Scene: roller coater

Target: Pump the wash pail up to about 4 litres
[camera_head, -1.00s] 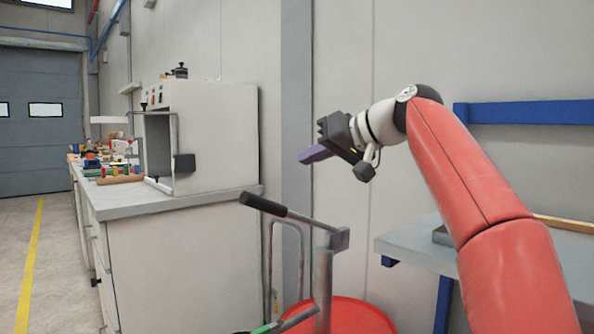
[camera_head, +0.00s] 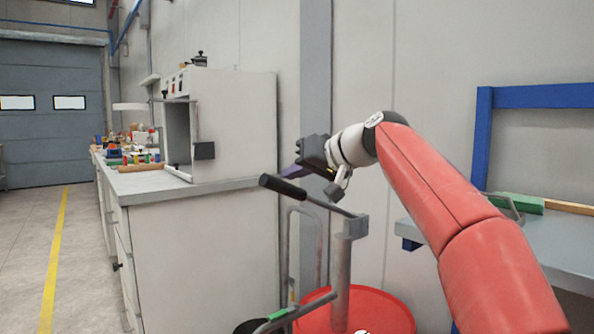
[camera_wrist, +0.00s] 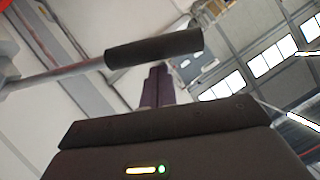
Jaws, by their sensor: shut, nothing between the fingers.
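The pump stands in a red drum (camera_head: 385,315) at the lower middle of the head view. Its grey column (camera_head: 341,270) rises from the drum. A lever runs up and left from its top to a black handle grip (camera_head: 284,189). My gripper (camera_head: 286,173), with purple fingers, is right at the grip in the head view, shut and empty. In the wrist view the black grip (camera_wrist: 155,47) crosses in front of the shut fingertips (camera_wrist: 158,72); I cannot tell whether they touch. I cannot make out the wash pail or its water level.
A white cabinet bench (camera_head: 200,250) with a box-like oven (camera_head: 235,125) stands to the left. A worktable (camera_head: 545,245) with a blue frame is at the right. A grey tube with a green band (camera_head: 290,314) lies low before the drum. Floor at far left is clear.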

